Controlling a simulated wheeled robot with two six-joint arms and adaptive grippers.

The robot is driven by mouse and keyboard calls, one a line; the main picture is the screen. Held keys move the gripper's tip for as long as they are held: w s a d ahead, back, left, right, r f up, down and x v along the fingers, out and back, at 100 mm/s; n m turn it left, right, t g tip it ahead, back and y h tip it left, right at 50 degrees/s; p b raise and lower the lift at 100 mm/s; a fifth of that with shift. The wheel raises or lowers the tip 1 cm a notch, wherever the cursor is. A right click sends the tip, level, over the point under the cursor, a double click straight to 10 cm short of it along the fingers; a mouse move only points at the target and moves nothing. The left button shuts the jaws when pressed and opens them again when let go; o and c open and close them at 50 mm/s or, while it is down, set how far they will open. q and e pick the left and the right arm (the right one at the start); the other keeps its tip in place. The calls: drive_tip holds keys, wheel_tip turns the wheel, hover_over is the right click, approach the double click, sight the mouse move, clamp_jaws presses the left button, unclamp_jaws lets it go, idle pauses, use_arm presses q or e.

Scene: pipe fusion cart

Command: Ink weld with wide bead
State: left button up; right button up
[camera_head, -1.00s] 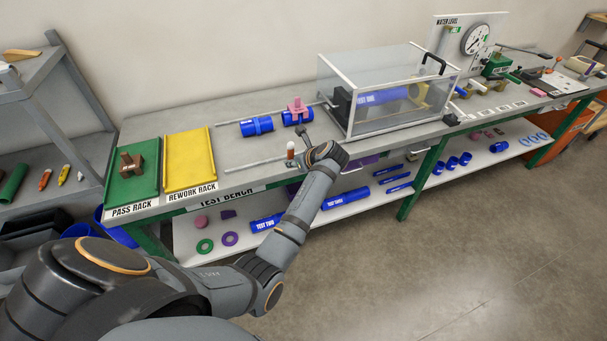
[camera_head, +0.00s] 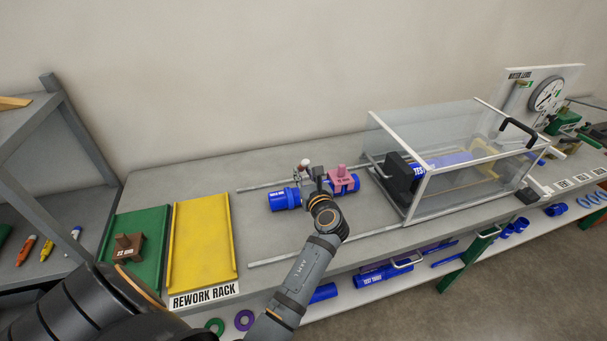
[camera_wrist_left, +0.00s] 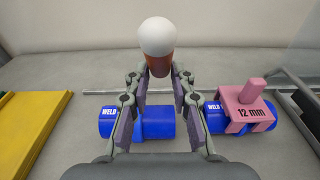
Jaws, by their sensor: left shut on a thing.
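My left gripper (camera_head: 308,177) is shut on a red-brown marker-like piece with a rounded white end (camera_wrist_left: 157,38), held up over the bench. Behind and below it lies a blue welded pipe (camera_head: 285,199), partly hidden by the fingers in the left wrist view (camera_wrist_left: 152,124). To its right lies a second blue pipe (camera_wrist_left: 215,118) with a pink 12 mm gauge (camera_head: 343,181) seated over it. Whether the held piece touches anything is not clear, but it looks apart from the pipes. My right gripper is out of view.
A yellow rework rack (camera_head: 203,240) and a green pass rack (camera_head: 140,225) with a brown 22 mm gauge (camera_head: 128,248) are at left. A clear test box (camera_head: 435,190) stands close on the right. Thin rails (camera_head: 262,188) run along the bench.

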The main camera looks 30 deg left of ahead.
use_arm(q)
drive_tip(key=shift+s+d+r, duration=0.55)
drive_tip(key=shift+d, duration=0.15)
drive_tip(key=shift+w+a+f+p, duration=0.1)
drive_tip(key=shift+a+p, duration=0.1)
drive_tip(key=shift+p, duration=0.15)
wheel_tip(320, 180, down, 7)
drive_tip(key=b, duration=0.3)
drive_tip(key=shift+b, duration=0.35)
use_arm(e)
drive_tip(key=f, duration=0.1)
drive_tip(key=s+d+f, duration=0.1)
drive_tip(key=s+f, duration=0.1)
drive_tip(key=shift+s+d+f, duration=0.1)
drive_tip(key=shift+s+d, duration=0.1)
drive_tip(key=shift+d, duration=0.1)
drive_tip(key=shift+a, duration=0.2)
use_arm(q)
drive_tip(key=shift+f, duration=0.15)
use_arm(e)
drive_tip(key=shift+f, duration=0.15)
